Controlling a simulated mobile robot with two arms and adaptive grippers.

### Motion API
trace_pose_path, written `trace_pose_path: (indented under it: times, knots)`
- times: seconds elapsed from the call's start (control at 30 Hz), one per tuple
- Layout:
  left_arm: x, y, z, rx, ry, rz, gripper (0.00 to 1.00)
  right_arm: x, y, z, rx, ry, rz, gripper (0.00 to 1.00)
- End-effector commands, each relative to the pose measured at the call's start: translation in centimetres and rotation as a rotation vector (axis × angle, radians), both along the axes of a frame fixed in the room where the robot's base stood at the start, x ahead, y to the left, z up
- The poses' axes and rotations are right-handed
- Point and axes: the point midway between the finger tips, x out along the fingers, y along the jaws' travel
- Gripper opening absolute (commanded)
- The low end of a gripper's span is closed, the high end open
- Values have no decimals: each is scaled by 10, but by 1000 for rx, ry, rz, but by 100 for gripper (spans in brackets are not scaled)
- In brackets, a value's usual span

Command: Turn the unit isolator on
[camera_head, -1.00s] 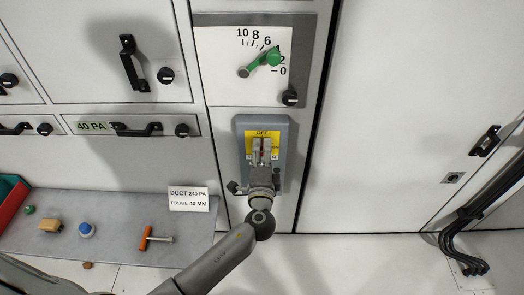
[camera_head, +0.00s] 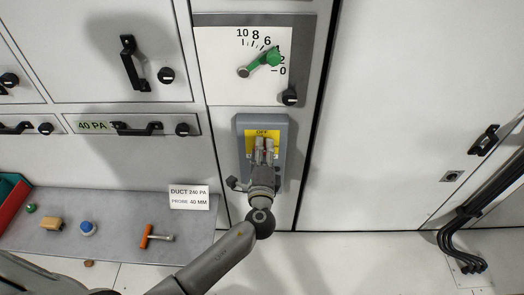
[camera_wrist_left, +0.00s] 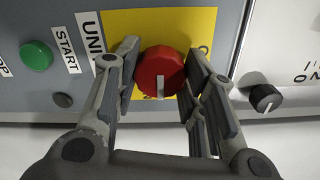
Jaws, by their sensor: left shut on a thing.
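The unit isolator is a red rotary knob (camera_wrist_left: 161,74) with a pale pointer mark, on a yellow plate (camera_wrist_left: 200,22) on a grey box (camera_head: 284,128). In the head view the plate reads OFF at its top, and the knob is mostly hidden by my gripper. My left gripper (camera_head: 264,145) is at the box from below. In the left wrist view its two fingers (camera_wrist_left: 163,82) are on either side of the knob, shut on it. The pale mark points toward the bottom of that view. My right gripper is not in view.
A dial panel (camera_head: 225,65) with a green pointer lever (camera_head: 262,61) is above the box. A green START button (camera_wrist_left: 36,55) shows in the wrist view. A shelf (camera_head: 120,235) at lower left holds an orange-handled tool (camera_head: 147,236) and small parts. Cables (camera_head: 455,235) hang at right.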

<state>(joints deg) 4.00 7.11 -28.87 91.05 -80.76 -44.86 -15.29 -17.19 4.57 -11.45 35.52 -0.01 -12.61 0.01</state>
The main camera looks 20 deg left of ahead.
Motion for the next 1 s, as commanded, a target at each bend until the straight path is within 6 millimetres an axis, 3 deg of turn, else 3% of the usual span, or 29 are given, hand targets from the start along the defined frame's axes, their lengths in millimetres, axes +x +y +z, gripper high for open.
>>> trace_pose_path:
  times: [0.03,0.2,0.57,0.67,1.0]
  knots:
    - [0,-1,-1,2,2,-2,39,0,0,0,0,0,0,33]
    - [0,-1,-1,2,2,-2,60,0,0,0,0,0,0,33]
    - [-4,-1,-1,0,1,-1,60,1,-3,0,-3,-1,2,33]
    - [-15,-5,-2,-1,3,-2,60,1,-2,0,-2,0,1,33]
    - [-83,-24,-2,0,5,-2,60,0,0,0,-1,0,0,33]
